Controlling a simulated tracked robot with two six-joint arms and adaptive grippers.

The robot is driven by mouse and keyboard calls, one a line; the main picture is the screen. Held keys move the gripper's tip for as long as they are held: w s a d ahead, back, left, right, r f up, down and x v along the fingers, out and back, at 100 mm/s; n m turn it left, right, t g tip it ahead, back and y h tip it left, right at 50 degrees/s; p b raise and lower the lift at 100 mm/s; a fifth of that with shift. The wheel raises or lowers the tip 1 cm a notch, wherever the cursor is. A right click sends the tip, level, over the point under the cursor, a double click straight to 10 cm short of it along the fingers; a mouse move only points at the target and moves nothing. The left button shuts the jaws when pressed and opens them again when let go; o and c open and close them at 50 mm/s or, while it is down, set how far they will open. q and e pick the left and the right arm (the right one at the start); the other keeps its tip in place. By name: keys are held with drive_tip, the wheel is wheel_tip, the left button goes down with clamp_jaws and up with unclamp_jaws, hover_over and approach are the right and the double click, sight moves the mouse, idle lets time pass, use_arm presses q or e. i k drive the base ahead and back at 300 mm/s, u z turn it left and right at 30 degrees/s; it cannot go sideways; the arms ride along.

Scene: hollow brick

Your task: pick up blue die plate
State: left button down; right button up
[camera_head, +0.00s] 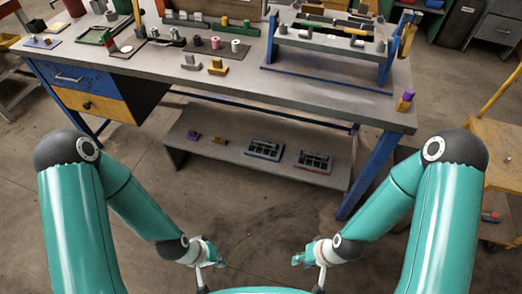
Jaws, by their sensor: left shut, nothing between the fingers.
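Two dark, slotted plates lie on the low shelf under the workbench. The left one, with a bluish front edge, looks like the blue die plate (264,150). The other plate (314,161), with a reddish edge, lies to its right with a gap between them. My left gripper (216,262) is shut and empty, low in front of the shelf and well short of the plates. My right gripper (299,259) is also low in front, apart from everything; its fingers are too small to tell open from shut.
The low shelf (222,163) also holds small purple and tan blocks (217,141) on the left. The workbench top (340,92) overhangs the shelf, with a blue leg (368,177) at the right. A wooden cart (500,150) stands at right. The floor before the shelf is clear.

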sight(270, 150)
drive_tip(key=z, duration=0.05)
drive_tip(key=i, duration=0.9)
drive_tip(key=u, duration=0.1)
